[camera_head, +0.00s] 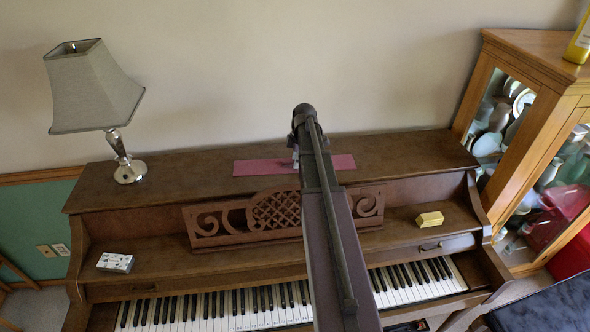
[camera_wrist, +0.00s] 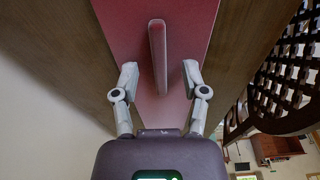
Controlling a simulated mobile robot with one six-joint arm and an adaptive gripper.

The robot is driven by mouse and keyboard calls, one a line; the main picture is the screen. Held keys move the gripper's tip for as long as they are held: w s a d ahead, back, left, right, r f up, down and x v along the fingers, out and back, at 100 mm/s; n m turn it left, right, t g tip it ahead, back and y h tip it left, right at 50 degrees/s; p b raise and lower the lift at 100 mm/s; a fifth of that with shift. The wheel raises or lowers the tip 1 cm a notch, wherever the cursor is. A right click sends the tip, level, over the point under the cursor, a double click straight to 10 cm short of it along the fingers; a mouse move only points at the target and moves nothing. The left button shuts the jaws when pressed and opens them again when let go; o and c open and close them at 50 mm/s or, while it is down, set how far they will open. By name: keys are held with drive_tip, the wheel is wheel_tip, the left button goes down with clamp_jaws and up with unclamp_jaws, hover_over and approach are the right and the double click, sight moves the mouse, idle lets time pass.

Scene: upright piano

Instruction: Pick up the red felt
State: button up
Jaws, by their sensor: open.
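The red felt (camera_head: 262,167) is a flat pinkish-red strip lying along the top of the piano (camera_head: 400,151). My arm hides its middle in the head view. In the wrist view the felt (camera_wrist: 118,28) fills the upper middle, and a narrow raised red ridge (camera_wrist: 158,55) stands up from it. My gripper (camera_wrist: 160,78) is open, with one finger on each side of the ridge and visible gaps on both sides. In the head view my gripper (camera_head: 294,152) is partly hidden behind my arm, over the felt.
A lamp (camera_head: 92,90) stands at the left end of the piano top. A carved music stand (camera_head: 240,218) rises in front of the felt. A gold box (camera_head: 429,219) and a white patterned box (camera_head: 115,263) lie on the lower ledge. A glass cabinet (camera_head: 535,130) stands at the right.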

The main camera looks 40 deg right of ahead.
drive_tip(key=shift+f, duration=0.15)
idle(0.5)
clamp_jaws()
